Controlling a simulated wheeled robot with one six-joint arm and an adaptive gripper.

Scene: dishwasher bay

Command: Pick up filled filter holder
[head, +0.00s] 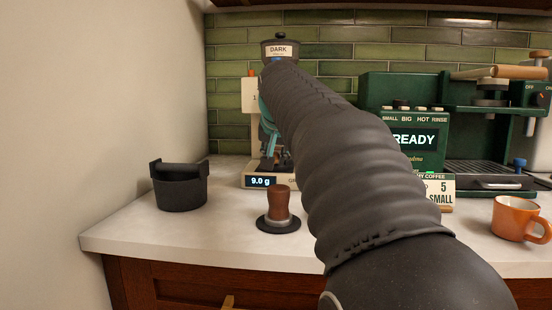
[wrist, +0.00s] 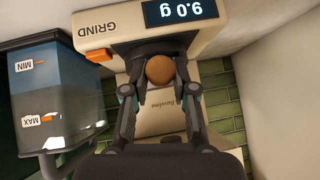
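The filter holder shows in the wrist view as a round brown handle end (wrist: 160,69), pointing towards the camera at the scale grinder (wrist: 208,80). My gripper (wrist: 160,56) has a dark finger on each side of this handle, close to it. Whether the fingers press on it cannot be made out. The holder's basket and the coffee in it are hidden. In the head view the grinder (head: 281,50), labelled DARK, stands at the back, and its display reads 9.0 g. My arm covers the gripper and most of the holder there.
A tamper (head: 278,203) stands on a dark mat at the counter front. A black knock box (head: 180,190) is at left near the wall. The green coffee machine (head: 410,95) and an orange cup (head: 512,218) are at right. A water tank (wrist: 45,95) is close beside the grinder.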

